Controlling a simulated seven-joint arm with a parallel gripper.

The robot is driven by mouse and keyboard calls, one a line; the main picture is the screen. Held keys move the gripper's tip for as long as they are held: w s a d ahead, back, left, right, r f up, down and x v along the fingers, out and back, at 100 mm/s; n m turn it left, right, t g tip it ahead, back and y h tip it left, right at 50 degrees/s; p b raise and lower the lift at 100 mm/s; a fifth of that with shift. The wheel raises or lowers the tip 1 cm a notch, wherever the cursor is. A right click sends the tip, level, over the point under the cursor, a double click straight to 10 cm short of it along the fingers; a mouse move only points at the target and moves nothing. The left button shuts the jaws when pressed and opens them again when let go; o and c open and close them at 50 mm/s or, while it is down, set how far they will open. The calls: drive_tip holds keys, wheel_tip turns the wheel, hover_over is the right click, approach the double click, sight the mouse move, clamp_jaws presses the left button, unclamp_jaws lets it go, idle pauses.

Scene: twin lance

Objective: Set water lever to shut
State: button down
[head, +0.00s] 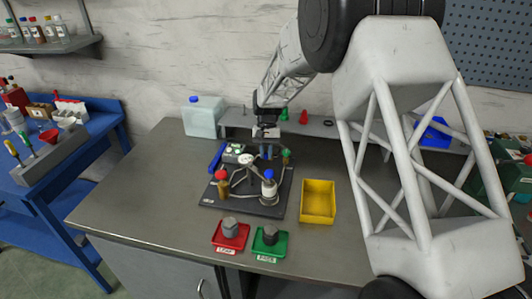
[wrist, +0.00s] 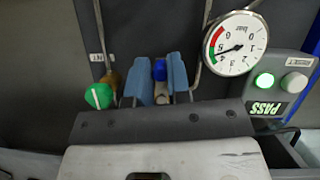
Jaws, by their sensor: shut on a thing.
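My gripper (head: 266,153) reaches down to the rear part of a dark valve board (head: 238,207) on the bench. In the wrist view its two blue fingers (wrist: 161,80) are closed around a small blue handle (wrist: 160,69) on a metal body. I take this to be the water lever. The fingers hide its sides, so I cannot tell its exact angle. A green knob (wrist: 99,96) on a brass body stands to the left of the fingers in the wrist view. A round gauge (wrist: 235,44) is at the right, beside a box with a lit green lamp (wrist: 264,81) and a PASS sign.
A red-topped fitting (head: 222,183) and a blue-topped fitting (head: 269,187) stand on the front of the board. A yellow bin (head: 318,202) is to its right. Red (head: 230,243) and green (head: 269,248) trays lie in front. The bench's left side is clear.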

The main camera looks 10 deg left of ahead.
drive_tip(key=c, duration=1.1)
unclamp_jaws()
drive_tip(key=shift+w+r, duration=0.1)
drive_tip(key=shift+r, duration=0.05)
drive_tip(key=shift+v, duration=3.8)
